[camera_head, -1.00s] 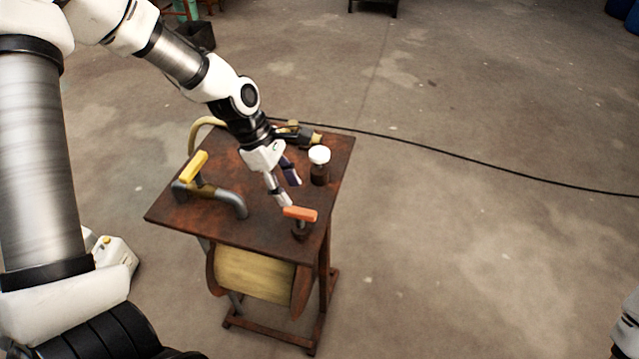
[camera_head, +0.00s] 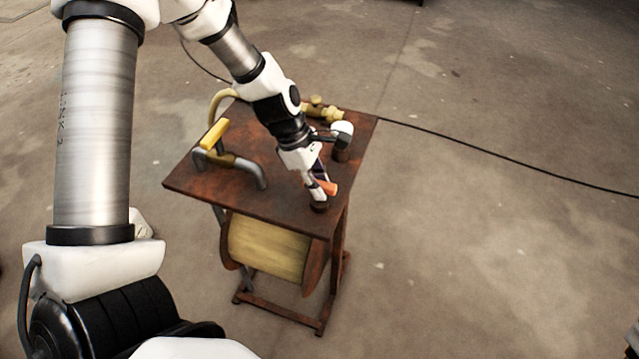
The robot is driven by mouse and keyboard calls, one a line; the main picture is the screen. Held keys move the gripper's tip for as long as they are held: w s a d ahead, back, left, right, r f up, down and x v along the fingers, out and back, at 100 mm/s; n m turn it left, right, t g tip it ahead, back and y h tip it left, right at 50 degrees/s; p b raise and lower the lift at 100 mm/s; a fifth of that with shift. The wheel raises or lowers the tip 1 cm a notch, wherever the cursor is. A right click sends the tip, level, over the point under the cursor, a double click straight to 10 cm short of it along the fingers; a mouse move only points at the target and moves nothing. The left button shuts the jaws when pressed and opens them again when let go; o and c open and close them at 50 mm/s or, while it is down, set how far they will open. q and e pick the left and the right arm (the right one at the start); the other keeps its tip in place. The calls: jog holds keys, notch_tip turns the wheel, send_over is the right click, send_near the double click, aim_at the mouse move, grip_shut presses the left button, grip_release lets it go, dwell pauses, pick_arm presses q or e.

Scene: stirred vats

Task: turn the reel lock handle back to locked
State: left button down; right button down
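The orange reel lock handle (camera_head: 330,188) sits on a short dark post at the near right corner of the rusty table (camera_head: 200,185). My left gripper (camera_head: 319,182) is down at the handle, its fingers against or around the bar. They cover its left part, and only the right end shows. I cannot tell whether the fingers are closed on it. Below the tabletop hangs the reel (camera_head: 268,248), a pale yellow drum between rusty discs. Only a dark sliver of my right arm's end shows at the lower right edge.
A yellow-handled bent pipe (camera_head: 215,134) stands on the table's left. A white-capped post (camera_head: 342,130) stands close behind my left gripper, beside a brass fitting (camera_head: 322,112) at the back. A black cable (camera_head: 500,158) runs right over clear floor.

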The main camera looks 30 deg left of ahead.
dwell(0.4)
pick_arm(q)
jog(key=m+g+p, duration=0.1)
jog(key=m+p, duration=0.1)
jog(key=m, duration=0.1)
jog(key=shift+m+g+p, duration=0.3)
jog(key=shift+m, duration=0.1)
jog(key=m+p, duration=0.1)
jog(key=m, duration=0.1)
jog(key=m+g+p, duration=0.1)
jog(key=m, duration=0.1)
jog(key=shift+s+m+g+p, duration=0.1)
jog(key=shift+m+g+p, duration=0.2)
jog(key=m+p, duration=0.1)
jog(key=m, duration=0.1)
jog(key=m+g+y+p, duration=0.1)
jog(key=m, duration=0.1)
jog(key=shift+d+m+y, duration=0.1)
jog(key=shift+m+y, duration=0.2)
jog(key=m, duration=0.2)
jog(key=m+g+y+p, duration=0.1)
jog(key=m, duration=0.1)
jog(key=shift+f+m+y, duration=0.1)
jog(key=shift+m+y, duration=0.2)
jog(key=shift+m, duration=0.1)
jog(key=c, duration=1)
grip_release()
